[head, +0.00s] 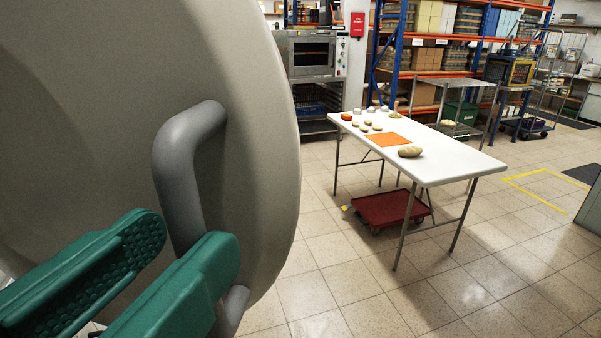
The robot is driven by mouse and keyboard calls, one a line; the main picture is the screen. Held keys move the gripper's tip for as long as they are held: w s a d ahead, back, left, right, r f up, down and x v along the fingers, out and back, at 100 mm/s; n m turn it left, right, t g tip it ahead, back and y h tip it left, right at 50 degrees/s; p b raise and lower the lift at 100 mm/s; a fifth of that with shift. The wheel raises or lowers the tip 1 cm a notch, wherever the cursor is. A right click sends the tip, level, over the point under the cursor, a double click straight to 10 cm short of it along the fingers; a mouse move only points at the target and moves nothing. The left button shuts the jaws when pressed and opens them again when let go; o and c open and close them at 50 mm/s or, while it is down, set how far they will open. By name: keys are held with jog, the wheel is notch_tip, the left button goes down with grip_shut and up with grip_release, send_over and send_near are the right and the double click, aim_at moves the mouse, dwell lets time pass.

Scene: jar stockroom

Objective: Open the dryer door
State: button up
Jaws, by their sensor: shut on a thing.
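The dryer door (90,70) is a large, round, grey-beige panel that fills the left of the head view, very close to me. A grey bar handle (178,190) stands out from its face and bends at both ends. My gripper (186,238), with two green ribbed fingers, is at the lower left. Its fingers are shut on the handle's lower part, one on each side, and the nearer finger hides some of the bar. The dryer's body and the hinge are not in view, so I cannot tell how far the door stands open.
A white table (455,158) with an orange mat (388,139) and several small items stands to the right. A red wheeled dolly (388,208) is under it. An oven (312,55) and stocked shelves (392,35) line the back. The tiled floor (330,270) between door and table is clear.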

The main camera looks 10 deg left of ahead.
jog(key=shift+o, duration=0.9)
jog(key=shift+a, duration=0.1)
jog(key=b+v, duration=0.1)
jog(key=v, duration=0.9)
jog(key=shift+s, duration=0.35)
jog(key=shift+w, duration=0.1)
